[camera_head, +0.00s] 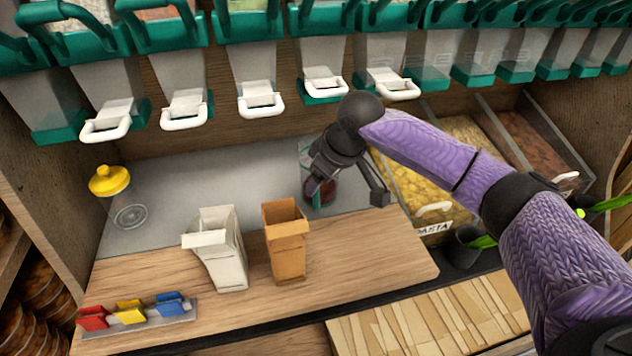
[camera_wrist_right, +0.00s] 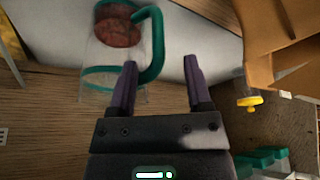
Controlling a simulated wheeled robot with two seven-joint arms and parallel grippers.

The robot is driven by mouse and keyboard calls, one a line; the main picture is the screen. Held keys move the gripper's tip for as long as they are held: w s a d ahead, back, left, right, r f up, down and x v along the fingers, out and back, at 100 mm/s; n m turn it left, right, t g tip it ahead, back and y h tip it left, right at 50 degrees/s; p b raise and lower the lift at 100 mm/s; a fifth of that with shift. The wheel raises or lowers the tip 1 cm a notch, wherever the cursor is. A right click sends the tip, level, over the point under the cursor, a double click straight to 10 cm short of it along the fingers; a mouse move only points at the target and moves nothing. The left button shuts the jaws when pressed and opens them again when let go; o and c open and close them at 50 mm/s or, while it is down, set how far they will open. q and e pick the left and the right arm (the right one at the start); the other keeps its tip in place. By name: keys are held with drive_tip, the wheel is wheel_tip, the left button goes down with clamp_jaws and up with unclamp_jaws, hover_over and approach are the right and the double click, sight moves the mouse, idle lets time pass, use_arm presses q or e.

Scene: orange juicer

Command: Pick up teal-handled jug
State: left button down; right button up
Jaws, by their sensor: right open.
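The clear jug (camera_head: 322,192) with a teal handle stands on the grey mat at the back of the wooden counter, partly hidden by my right gripper. In the right wrist view the jug (camera_wrist_right: 112,55) shows a teal rim and dark red-brown contents. Its teal handle (camera_wrist_right: 156,45) reaches toward the space between my fingers, close to the left-hand fingertip. My right gripper (camera_head: 347,190) is open with nothing held; its fingers also show in the right wrist view (camera_wrist_right: 160,68). I cannot tell whether a finger touches the handle. My left gripper is not in view.
An orange-brown carton (camera_head: 286,245) and a white carton (camera_head: 217,255) stand left of the jug. A yellow-topped jar (camera_head: 110,182) is at far left, with coloured clips (camera_head: 130,312) in front. Teal dispensers (camera_head: 260,75) hang above; a pasta bin (camera_head: 425,190) lies right.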

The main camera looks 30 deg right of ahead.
sight(315, 204)
drive_tip(key=b+x, duration=0.1)
drive_tip(key=x, duration=0.1)
drive_tip(key=b+x, duration=0.2)
drive_tip(key=x, duration=0.1)
drive_tip(key=shift+s+d+f, duration=0.15)
drive_tip(key=shift+d+f, duration=0.05)
drive_tip(key=shift+f, duration=0.1)
drive_tip(key=shift+r, duration=0.2)
drive_tip(key=c, duration=0.6)
clamp_jaws()
